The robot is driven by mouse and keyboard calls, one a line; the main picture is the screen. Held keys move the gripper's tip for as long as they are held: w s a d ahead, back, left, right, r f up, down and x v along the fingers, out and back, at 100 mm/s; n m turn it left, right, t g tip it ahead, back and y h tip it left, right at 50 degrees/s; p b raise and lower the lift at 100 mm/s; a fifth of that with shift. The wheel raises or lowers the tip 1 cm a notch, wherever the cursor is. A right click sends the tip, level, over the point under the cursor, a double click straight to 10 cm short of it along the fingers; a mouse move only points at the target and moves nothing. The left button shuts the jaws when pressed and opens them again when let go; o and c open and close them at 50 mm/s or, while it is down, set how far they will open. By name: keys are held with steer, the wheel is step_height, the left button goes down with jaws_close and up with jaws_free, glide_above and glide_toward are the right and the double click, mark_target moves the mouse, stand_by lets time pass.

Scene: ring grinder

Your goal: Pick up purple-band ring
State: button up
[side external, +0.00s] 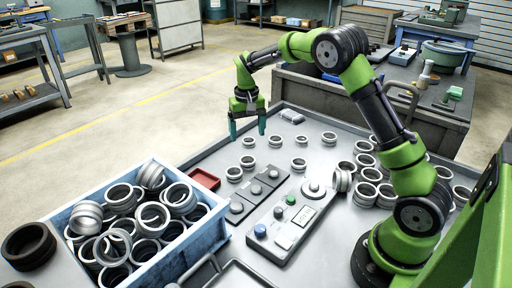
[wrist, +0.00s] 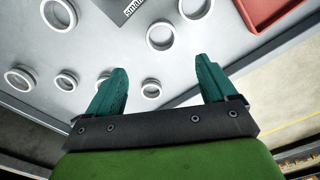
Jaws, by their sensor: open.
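Several small silver rings stand on the grey table (side external: 215,158), among them a ring (side external: 249,141) near my gripper and a ring (side external: 299,164) farther right. No purple band can be made out on any ring, so I cannot tell which is the purple-band ring. In the wrist view my gripper (wrist: 161,65) is also open. There, a ring (wrist: 160,35) shows beyond the fingertips and a smaller ring (wrist: 151,88) shows between the fingers.
A blue-white bin (side external: 205,238) heaped with rings stands at the front left. More rings (side external: 368,175) crowd the right, near my arm. A grey block (side external: 292,116) lies at the far edge.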

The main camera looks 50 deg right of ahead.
mark_target(247, 156)
step_height(247, 156, down, 4)
steer(key=shift+s+a+f, duration=0.1)
steer(key=shift+a+f, duration=0.1)
steer(key=shift+f, duration=1.2)
steer(key=shift+s+a+f, duration=0.1)
steer(key=shift+a+f, duration=0.05)
steer(key=shift+f, duration=1.2)
steer(key=c, duration=1.2)
steer(key=shift+r, duration=0.1)
